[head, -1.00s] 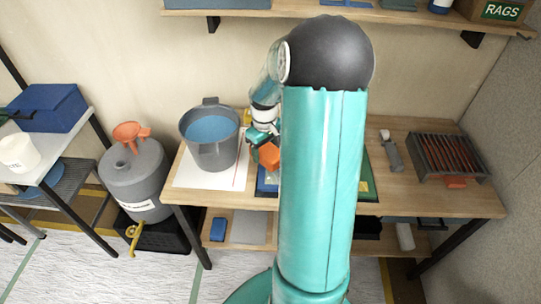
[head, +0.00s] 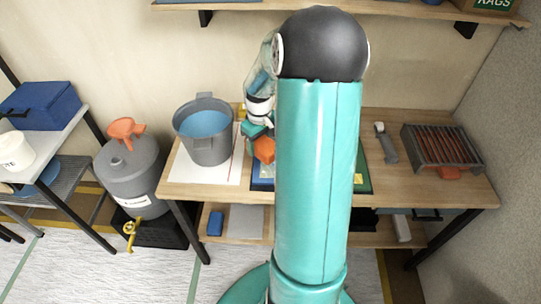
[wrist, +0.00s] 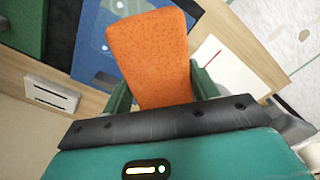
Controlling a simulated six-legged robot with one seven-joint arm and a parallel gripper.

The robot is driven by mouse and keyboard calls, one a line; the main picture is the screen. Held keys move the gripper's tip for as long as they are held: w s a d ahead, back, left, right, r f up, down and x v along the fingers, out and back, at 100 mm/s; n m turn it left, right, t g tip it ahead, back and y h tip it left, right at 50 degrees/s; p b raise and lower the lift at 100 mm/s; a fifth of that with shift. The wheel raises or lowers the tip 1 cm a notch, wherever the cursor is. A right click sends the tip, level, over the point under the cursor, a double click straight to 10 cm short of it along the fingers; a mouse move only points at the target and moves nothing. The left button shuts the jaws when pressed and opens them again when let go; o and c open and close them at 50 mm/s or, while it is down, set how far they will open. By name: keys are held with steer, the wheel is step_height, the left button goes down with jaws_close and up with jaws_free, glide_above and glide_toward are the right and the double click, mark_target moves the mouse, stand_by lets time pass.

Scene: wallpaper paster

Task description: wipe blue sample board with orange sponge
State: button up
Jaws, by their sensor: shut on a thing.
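My gripper (head: 259,140) is shut on the orange sponge (head: 264,150), and both fingers flank the sponge (wrist: 152,58) in the wrist view. The blue sample board (head: 262,184) lies on the workbench below the sponge, partly hidden by my arm. In the wrist view the blue board (wrist: 92,50) shows left of and behind the sponge, with some pale marks on it. I cannot tell whether the sponge touches the board.
A grey bucket (head: 207,148) of blue liquid stands on a white sheet (head: 182,174) close left of my gripper. A green board (head: 363,176) lies right of my arm. A scraper-like tool (head: 386,146) and a slotted rack (head: 440,148) stand farther right.

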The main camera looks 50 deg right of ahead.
mark_target(262, 166)
steer(key=shift+s+d+f+m, duration=0.15)
steer(key=shift+s+d+m, duration=0.15)
steer(key=shift+d+m, duration=0.2)
steer(key=s+d+f+m, duration=0.1)
steer(key=s+d+m, duration=0.1)
steer(key=m, duration=0.1)
steer(key=s+d+f+m, duration=0.1)
steer(key=s+d+m, duration=0.1)
steer(key=s+m, duration=0.1)
steer(key=s+d+m, duration=0.2)
steer(key=d+m, duration=0.1)
steer(key=m, duration=0.1)
steer(key=shift+s+f, duration=0.4)
steer(key=shift+a, duration=0.1)
steer(key=shift+f, duration=1.25)
steer(key=shift+f, duration=1.3)
stand_by(1.0)
steer(key=shift+w+a, duration=1.9)
steer(key=shift+w, duration=0.15)
steer(key=shift+w+a, duration=1.9)
steer(key=shift+w, duration=0.15)
